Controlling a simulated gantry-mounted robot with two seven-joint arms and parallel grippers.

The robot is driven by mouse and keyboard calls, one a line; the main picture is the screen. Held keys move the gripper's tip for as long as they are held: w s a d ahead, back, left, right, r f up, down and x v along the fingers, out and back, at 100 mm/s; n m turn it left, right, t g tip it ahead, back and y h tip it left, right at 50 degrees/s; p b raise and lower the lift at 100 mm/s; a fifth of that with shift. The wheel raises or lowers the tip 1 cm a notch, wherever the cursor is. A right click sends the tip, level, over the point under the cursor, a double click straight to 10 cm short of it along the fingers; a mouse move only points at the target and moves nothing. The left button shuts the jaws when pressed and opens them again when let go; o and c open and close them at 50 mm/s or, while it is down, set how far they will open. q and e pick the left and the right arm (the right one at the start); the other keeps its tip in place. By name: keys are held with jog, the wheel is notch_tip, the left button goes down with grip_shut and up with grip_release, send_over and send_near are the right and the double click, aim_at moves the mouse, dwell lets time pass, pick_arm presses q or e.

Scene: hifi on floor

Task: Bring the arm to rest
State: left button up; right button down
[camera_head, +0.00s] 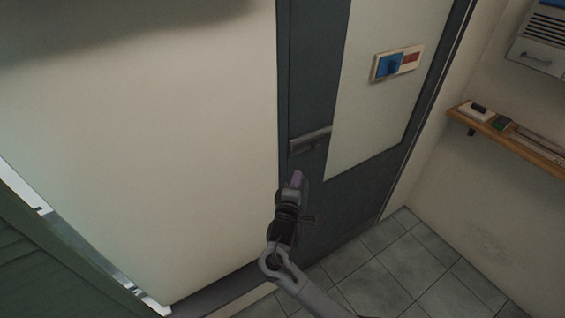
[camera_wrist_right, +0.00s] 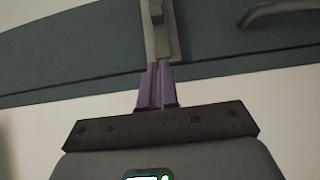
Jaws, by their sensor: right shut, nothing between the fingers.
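My right gripper (camera_head: 296,178) is shut and empty, in front of the dark door frame and a little below the door handle (camera_head: 310,138) in the head view. In the right wrist view its purple fingers (camera_wrist_right: 157,84) are together and point at a grey metal fitting (camera_wrist_right: 163,35) on the dark band. I cannot tell whether the fingertips touch it. My right arm comes in from the bottom of the head view. My left gripper is not in view.
A pale wall or panel (camera_head: 140,130) fills the left. A blue and red sign (camera_head: 390,66) is on the door's pale panel. A wooden shelf (camera_head: 520,140) with small items is on the right wall. Grey floor tiles (camera_head: 390,262) are bare at the lower right.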

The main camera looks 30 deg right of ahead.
jog(key=s+f+n+g+y+p, duration=0.2)
jog(key=s+f+y+p, duration=0.15)
jog(key=s+f, duration=1.3)
jog(key=s+a+r+m+g+y, duration=0.2)
jog(key=s+a+r+m+y, duration=0.1)
jog(key=s, duration=0.3)
jog(key=s+a+r+m+g+y, duration=0.3)
jog(key=s+a, duration=0.1)
jog(key=s, duration=0.3)
jog(key=s+a+r+m+g+y+p, duration=0.1)
jog(key=s+a+r+m+g+y, duration=0.1)
jog(key=s, duration=0.5)
jog(key=shift+a+r+m+g+y, duration=0.3)
jog(key=shift+a+r+m+y, duration=0.3)
jog(key=shift+a, duration=0.6)
